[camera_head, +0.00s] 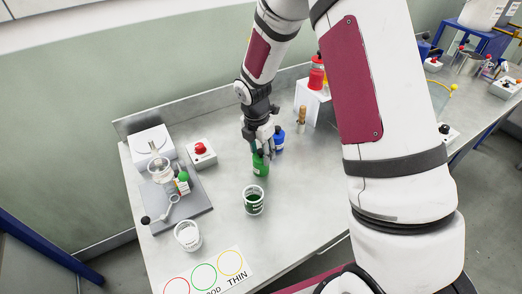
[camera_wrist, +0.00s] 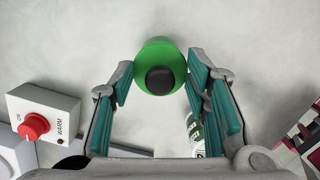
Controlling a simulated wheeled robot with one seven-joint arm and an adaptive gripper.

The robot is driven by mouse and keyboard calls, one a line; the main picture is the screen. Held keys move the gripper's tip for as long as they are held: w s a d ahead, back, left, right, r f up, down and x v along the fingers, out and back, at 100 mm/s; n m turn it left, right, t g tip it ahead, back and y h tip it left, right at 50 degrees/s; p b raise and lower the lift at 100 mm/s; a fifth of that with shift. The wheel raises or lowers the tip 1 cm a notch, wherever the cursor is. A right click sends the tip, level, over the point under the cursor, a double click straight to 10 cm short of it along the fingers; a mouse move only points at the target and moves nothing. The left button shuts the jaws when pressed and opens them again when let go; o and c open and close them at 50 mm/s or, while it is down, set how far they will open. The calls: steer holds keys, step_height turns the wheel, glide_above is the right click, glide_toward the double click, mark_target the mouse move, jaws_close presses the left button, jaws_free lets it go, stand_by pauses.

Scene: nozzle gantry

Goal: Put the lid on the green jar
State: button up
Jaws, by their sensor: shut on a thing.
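The jar's body is mostly hidden beneath the lid in the wrist view.
A cup with dark green contents (camera_head: 253,201) stands just in front of the jar. A blue jar (camera_head: 278,140) is close on the right. A red-button box (camera_head: 201,153) is at left. A white cup (camera_head: 188,236) and coloured-ring card (camera_head: 204,274) lie nearer.

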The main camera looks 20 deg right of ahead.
stand_by(0.3)
steer(key=o, duration=0.8)
steer(key=shift+o, duration=0.4)
steer(key=o, duration=0.4)
steer(key=shift+r+p, duration=1.2)
steer(key=shift+r, duration=2.3)
steer(key=shift+c, duration=0.4)
jaws_close()
